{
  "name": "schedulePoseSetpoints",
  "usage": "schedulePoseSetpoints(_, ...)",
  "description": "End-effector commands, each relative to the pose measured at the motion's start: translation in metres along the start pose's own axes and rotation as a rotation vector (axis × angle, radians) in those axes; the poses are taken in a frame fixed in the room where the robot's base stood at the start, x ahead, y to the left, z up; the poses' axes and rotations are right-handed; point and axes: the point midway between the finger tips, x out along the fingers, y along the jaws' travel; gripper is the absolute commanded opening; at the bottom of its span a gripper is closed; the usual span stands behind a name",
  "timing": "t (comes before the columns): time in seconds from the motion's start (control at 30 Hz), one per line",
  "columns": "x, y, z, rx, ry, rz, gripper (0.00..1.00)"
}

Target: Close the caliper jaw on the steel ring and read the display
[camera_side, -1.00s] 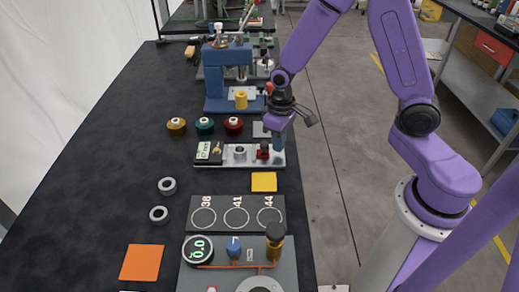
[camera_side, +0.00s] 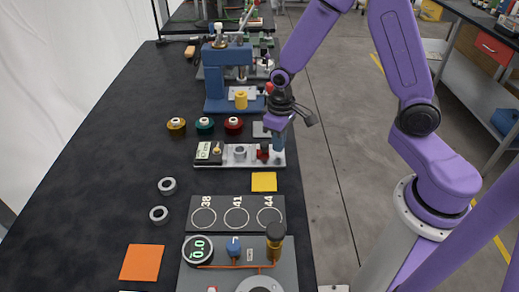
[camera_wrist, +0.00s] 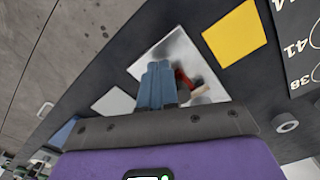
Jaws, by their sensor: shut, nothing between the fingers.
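The caliper fixture is a pale metal plate (camera_side: 222,163) on the dark bench, also seen in the wrist view (camera_wrist: 180,50). Its display (camera_side: 207,151) is at the left end, with digits too small to read. The steel ring (camera_side: 240,151) sits mid-plate. The red jaw (camera_side: 262,152) is to its right, with a small visible gap between them. My gripper (camera_side: 277,147) is shut and empty, fingers down at the plate's right end, just right of the red jaw. In the wrist view, the blue fingers (camera_wrist: 158,68) are together beside the red jaw (camera_wrist: 183,79); contact cannot be told.
Two loose grey rings (camera_side: 167,186) lie at left. A yellow pad (camera_side: 264,181) and the size board (camera_side: 238,201) lie in front. A blue press (camera_side: 215,90) and several coloured spools (camera_side: 204,125) stand behind. The bench's right edge is close to my gripper.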

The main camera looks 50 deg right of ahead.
Motion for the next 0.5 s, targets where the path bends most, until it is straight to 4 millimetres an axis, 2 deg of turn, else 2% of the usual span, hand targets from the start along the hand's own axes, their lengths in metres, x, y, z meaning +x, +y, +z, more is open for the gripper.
schedulePoseSetpoints(0.5, 0.0064, 0.0002, -0.0001, 0.001, 0.0, 0.0, 0.0)
